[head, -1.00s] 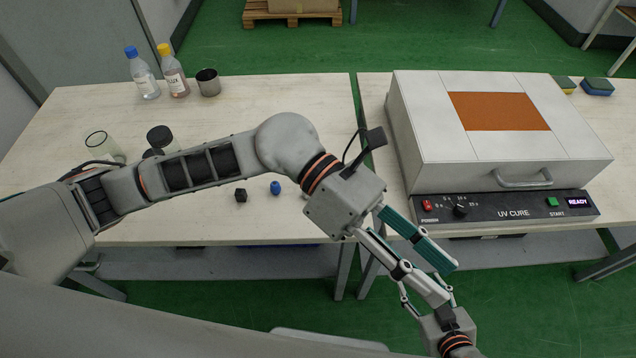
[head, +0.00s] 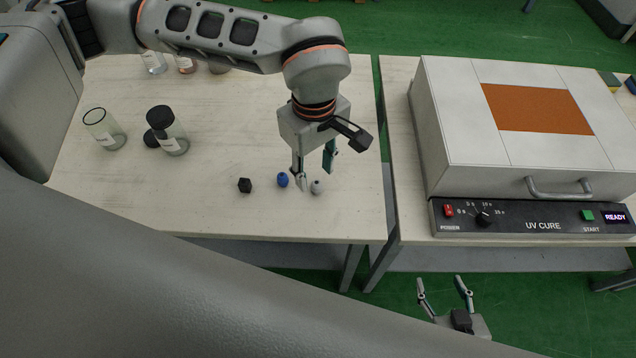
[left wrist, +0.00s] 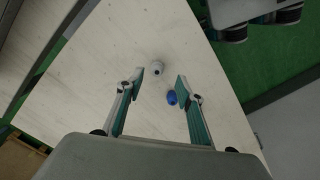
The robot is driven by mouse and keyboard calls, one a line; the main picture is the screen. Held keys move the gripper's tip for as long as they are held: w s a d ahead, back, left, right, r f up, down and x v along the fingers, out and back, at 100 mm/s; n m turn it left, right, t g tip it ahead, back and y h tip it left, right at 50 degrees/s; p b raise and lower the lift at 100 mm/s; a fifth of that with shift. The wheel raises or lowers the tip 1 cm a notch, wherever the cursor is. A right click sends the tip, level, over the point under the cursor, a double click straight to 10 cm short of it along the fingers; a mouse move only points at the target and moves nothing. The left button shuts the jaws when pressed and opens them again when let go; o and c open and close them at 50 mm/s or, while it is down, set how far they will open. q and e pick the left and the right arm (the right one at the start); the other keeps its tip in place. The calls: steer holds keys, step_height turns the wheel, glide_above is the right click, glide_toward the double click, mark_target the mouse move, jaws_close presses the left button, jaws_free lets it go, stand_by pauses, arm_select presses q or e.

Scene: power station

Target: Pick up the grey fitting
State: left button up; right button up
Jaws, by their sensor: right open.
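The grey fitting (head: 317,187) is a small rounded piece on the left table near its front right corner. It also shows in the left wrist view (left wrist: 157,66), just beyond the gap between the fingertips. My left gripper (head: 315,175) points down over the table beside the grey fitting. It is open and empty; the wrist view shows its fingers spread (left wrist: 161,81). A blue fitting (head: 283,180) lies just left of the grey one; in the wrist view (left wrist: 171,98) it is close to one fingertip. My right gripper (head: 441,282) is open and empty, low in front of the right table.
A black fitting (head: 245,186) lies further left. The UV cure box (head: 530,130) fills the right table. The table's front middle is clear.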

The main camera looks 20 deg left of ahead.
mark_target(316, 182)
arm_select(q)
steer(key=f, duration=0.5)
steer(key=shift+w+f, duration=0.25)
steer(key=shift+f, duration=0.05)
steer(key=c, duration=0.8)
